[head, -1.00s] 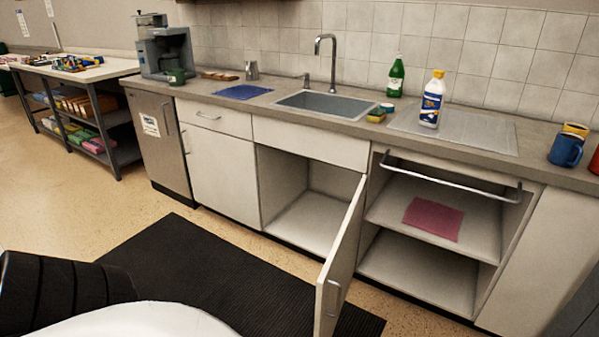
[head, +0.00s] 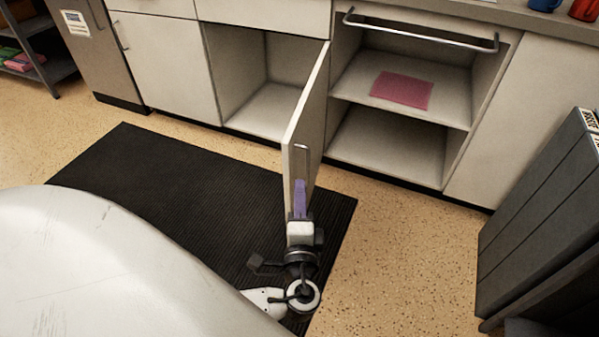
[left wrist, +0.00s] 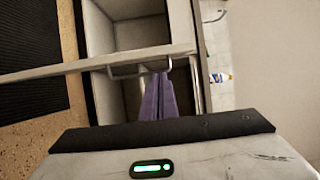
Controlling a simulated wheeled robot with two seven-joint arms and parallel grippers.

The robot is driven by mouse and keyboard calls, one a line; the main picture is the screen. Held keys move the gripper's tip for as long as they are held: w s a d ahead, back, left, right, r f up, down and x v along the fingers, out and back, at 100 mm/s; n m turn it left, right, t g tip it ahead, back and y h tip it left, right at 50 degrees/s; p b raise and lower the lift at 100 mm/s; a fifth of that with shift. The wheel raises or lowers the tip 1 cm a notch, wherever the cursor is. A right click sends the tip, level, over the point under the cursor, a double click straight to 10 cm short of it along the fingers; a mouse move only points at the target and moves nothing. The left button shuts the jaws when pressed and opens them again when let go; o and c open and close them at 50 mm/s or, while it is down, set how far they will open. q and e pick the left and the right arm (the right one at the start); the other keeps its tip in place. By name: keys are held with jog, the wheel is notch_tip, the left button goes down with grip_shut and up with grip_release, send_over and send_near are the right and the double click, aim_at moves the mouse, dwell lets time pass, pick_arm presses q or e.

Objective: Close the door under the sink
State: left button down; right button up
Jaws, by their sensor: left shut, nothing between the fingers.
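The white door (head: 308,120) under the sink stands wide open, swung out toward me from its hinge side at the right of the empty cabinet (head: 262,95). Its metal handle (head: 303,160) is on the right-hand face near the free edge. My left gripper (head: 299,184) is shut and empty, its purple fingers at the handle's lower end. In the left wrist view the fingertips (left wrist: 161,78) are close by the handle (left wrist: 125,71) and the door edge (left wrist: 85,67); I cannot tell if they touch. My right gripper is out of view.
A black mat (head: 170,175) covers the floor before the cabinets. Right of the door are open shelves with a pink cloth (head: 402,90) and a metal rail (head: 420,32). A dark grey unit (head: 535,210) stands at the far right. Speckled floor between is clear.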

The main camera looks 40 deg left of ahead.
pick_arm(q)
jog(key=b+x, duration=0.1)
jog(key=x, duration=0.8)
jog(key=shift+w+a, duration=0.25)
jog(key=shift+w, duration=0.05)
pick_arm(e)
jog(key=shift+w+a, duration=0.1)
